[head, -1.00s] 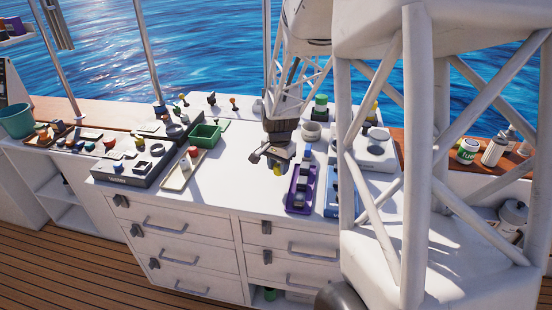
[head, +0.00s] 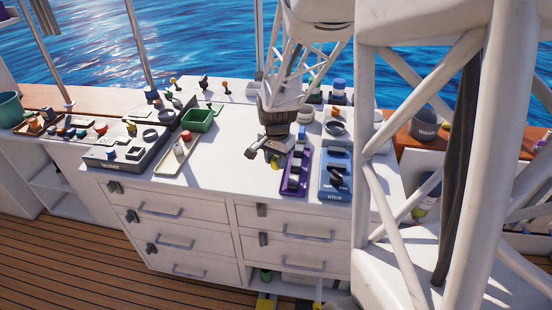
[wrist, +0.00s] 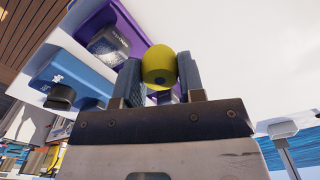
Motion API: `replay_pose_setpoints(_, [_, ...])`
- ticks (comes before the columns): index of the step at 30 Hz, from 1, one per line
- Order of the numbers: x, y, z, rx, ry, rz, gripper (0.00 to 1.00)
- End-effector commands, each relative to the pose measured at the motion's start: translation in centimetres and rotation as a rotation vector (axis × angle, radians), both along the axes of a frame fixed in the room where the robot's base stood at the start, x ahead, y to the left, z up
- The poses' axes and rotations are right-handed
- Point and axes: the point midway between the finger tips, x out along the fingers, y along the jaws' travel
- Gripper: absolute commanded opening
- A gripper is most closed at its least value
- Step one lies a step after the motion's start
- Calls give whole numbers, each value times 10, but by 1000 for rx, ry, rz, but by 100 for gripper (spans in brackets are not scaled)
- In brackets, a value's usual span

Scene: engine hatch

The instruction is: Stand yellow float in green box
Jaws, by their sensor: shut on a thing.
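The yellow float (wrist: 159,68) is a rounded yellow piece, held between the two fingers of my gripper (wrist: 158,80) in the wrist view. In the head view the float (head: 276,162) shows as a small yellow spot below my gripper (head: 270,150), above the white counter, left of the purple tray. The gripper is shut on it. The green box (head: 198,119) is an open-topped container at the back left of the counter, apart from the gripper. Its inside is only partly seen.
A purple tray (head: 293,184) and a blue vice base (head: 335,190) lie right of the gripper. A cream tray (head: 172,166) with small items and a grey block (head: 112,158) lie to the left. The white counter between cream and purple trays is clear.

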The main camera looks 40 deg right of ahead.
Motion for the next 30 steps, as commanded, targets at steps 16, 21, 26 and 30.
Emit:
replay_pose_setpoints(16, [2, 0, 0, 0, 0, -4, 11])
replay_pose_setpoints(21, [13, -1, 3, 0, 0, -33, 11])
replay_pose_setpoints(26, [38, -3, 8, 0, 0, -98, 11])
replay_pose_setpoints(30, [71, -5, 15, -1, -1, -186, 11])
